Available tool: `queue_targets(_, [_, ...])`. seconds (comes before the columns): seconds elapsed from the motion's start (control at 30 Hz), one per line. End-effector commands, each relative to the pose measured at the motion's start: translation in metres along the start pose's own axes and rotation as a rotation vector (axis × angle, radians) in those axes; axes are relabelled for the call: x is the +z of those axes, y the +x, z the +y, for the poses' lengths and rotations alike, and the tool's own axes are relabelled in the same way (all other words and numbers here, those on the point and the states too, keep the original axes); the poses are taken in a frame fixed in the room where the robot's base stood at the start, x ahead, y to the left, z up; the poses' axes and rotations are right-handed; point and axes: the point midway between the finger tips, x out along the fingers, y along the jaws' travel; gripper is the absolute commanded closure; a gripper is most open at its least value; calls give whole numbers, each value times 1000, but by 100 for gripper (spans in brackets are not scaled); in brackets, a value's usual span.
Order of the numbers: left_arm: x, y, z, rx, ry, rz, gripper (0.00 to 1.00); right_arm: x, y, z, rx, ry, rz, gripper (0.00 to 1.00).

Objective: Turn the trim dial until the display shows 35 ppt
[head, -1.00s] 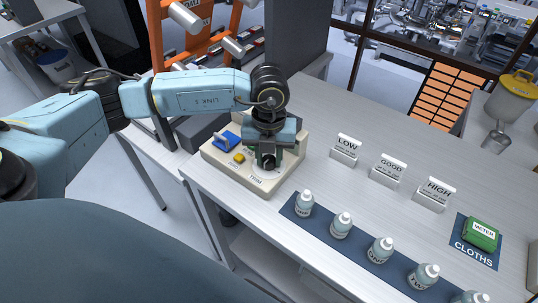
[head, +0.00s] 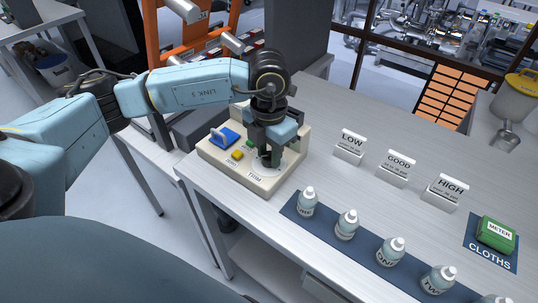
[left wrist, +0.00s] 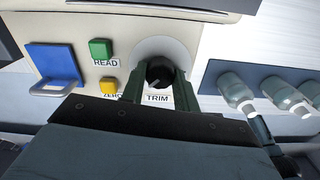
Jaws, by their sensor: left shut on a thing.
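The trim dial, a black knob (left wrist: 158,75), sits in a pale round recess above the TRIM label on the cream meter box (head: 210,155). My left gripper (head: 268,156) points down over the box and is shut on the dial; in the left wrist view its two green fingers stand on either side of the knob (left wrist: 155,82). A green READ button (left wrist: 100,49), a yellow ZERO button (left wrist: 109,86) and a blue part with a handle (head: 225,137) are on the same box. The display's reading cannot be seen. My right gripper is not in view.
Several white-capped bottles (head: 346,224) stand on a dark blue strip along the table's front edge. Signs LOW (head: 350,146), GOOD (head: 396,167) and HIGH (head: 444,190) stand behind them. The table behind the signs is clear.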

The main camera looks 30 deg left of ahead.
Motion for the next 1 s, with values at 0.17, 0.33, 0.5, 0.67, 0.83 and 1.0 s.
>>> queue_targets(0.17, [1, -1, 0, 0, 63, -4, 92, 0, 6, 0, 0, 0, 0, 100])
queue_targets(0.33, [1, -1, 0, 0, 92, -4, 92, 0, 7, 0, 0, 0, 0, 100])
queue_targets(0.5, [1, -2, 0, 0, 98, -4, 92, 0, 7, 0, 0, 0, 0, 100])
queue_targets(0.67, [1, -2, 0, 0, 98, -4, 92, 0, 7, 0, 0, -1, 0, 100])
queue_targets(0.83, [1, -2, 0, 1, 97, -4, 59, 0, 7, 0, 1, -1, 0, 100])
queue_targets(1.0, [0, -1, 0, 0, 97, -3, 48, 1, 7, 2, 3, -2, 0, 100])
